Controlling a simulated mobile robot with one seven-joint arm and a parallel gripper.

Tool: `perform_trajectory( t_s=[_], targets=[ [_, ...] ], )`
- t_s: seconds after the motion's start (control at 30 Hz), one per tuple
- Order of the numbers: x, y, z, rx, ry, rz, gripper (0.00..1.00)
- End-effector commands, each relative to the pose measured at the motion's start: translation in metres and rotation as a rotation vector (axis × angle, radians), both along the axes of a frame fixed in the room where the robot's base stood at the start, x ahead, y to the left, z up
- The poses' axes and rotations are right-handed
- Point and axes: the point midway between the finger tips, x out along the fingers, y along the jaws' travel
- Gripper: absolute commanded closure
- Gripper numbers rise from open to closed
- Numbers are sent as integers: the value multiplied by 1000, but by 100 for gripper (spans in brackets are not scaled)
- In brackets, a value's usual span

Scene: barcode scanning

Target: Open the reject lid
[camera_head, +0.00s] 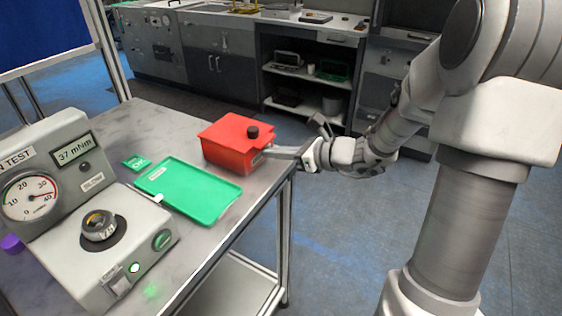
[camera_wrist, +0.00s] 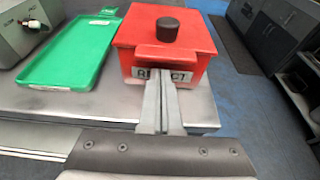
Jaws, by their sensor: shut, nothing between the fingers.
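The red reject box (camera_head: 228,153) stands near the right edge of the table. Its red lid (camera_head: 236,132) is shut, with a dark round knob (camera_head: 253,132) on top; the knob also shows in the wrist view (camera_wrist: 167,29). A label reading REJECT (camera_wrist: 143,73) is on the front, under a red lip (camera_wrist: 165,57) of the lid, partly covered by my fingers. My gripper (camera_wrist: 162,85) is shut and empty, its fingertips in front of the label just below the lip. I cannot tell whether they touch the box.
A green tray (camera_head: 188,190) and a small green OK tag (camera_head: 136,162) lie left of the box. A torque tester (camera_head: 95,240) with a dial stands at the table's left. The table's front-right edge (camera_head: 255,210) runs under my gripper.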

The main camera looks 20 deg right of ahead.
Motion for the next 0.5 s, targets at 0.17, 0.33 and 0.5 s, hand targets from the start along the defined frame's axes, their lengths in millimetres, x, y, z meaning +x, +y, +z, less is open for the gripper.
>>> perform_trajectory(
  t_s=[0.17, 0.33, 0.5],
  targets=[
    [0, 0, 9, 0, 0, -1, 100],
    [0, 0, 10, 0, 1, 0, 100],
    [0, 0, 10, 0, 1, 0, 100]
  ],
)
